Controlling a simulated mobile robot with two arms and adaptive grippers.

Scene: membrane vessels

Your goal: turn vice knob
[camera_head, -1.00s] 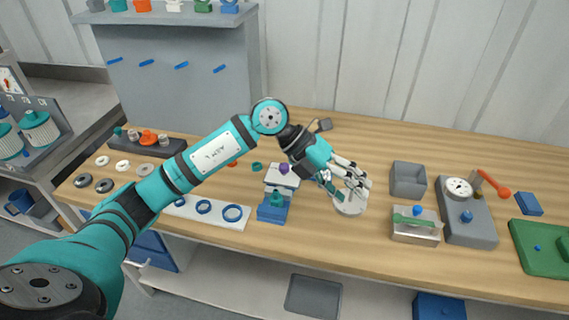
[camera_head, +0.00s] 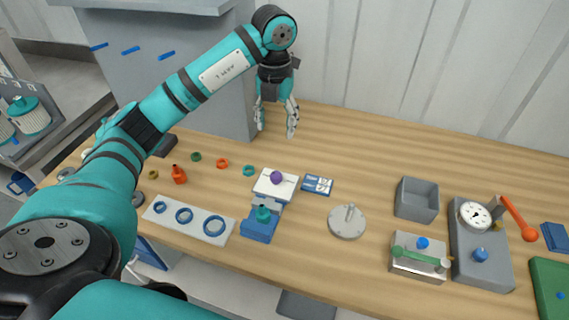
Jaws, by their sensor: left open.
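A small blue and white device that looks like the vice (camera_head: 259,227) stands near the front edge of the table, left of centre. A teal knob (camera_head: 263,214) sits on its blue front part, and a purple ball knob (camera_head: 276,178) sits on its white top plate. I cannot tell which knob is the vice knob. My left gripper (camera_head: 276,122) points down with its fingers apart and empty. It is behind the device, near the grey panel, and touches neither knob. My right gripper is not in view.
A round grey plate with a pin (camera_head: 347,221) lies right of the device. Further right are a grey open box (camera_head: 417,200), a metal block with a green handle (camera_head: 418,262) and a gauge fixture with a red lever (camera_head: 482,250). A white ring strip (camera_head: 188,219) lies left.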

